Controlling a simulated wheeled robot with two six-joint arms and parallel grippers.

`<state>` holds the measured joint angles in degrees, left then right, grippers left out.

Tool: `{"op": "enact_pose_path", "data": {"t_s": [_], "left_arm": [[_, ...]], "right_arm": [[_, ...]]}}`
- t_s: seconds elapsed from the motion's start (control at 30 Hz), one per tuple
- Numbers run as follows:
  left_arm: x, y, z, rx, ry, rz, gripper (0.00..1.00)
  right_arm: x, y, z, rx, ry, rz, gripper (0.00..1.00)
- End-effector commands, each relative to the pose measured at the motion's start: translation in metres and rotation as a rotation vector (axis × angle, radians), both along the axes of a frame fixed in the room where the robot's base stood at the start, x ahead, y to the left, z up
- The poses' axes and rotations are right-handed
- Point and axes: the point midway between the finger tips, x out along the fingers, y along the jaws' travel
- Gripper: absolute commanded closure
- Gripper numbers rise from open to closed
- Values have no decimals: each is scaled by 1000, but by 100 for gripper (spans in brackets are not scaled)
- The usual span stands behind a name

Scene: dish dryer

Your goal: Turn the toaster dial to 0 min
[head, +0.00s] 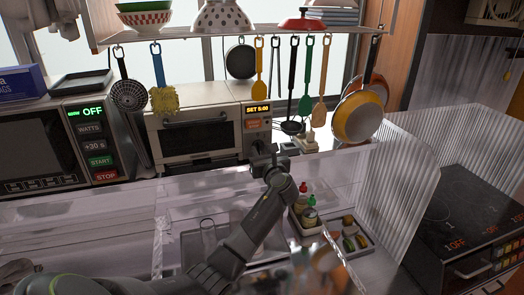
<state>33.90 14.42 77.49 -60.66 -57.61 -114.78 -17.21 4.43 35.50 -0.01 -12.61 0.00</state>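The toaster oven (198,141) stands against the back wall with its door closed. Its small display (258,109) reads "SET 5:00", with an orange-lit button (255,124) below it. My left gripper (264,156) reaches up from the front to the lower right of the toaster's front panel, below the button. It covers that part of the panel, and I cannot make out the dial behind it. Whether the fingers touch or grip the dial cannot be told. My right gripper is not in view.
A microwave (45,150) showing "OFF" stands left of the toaster. Utensils (305,91) and pans (358,116) hang from the shelf above. Transparent panels (395,190) surround the counter in front. A bottle caddy (304,212) stands right of my forearm, and a stove (470,225) is at right.

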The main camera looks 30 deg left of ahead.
Motion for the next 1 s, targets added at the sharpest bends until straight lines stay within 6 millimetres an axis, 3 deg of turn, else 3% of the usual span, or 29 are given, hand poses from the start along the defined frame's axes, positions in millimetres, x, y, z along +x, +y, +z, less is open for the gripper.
{"op": "enact_pose_path", "data": {"t_s": [0.3,0.57,1.0], "left_arm": [[2,2,0,-1,-1,-1,68],[2,2,0,0,0,-1,100],[1,2,-1,-35,-41,-1,100]], "right_arm": [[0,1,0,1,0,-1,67],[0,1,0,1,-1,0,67],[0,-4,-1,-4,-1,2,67]]}}
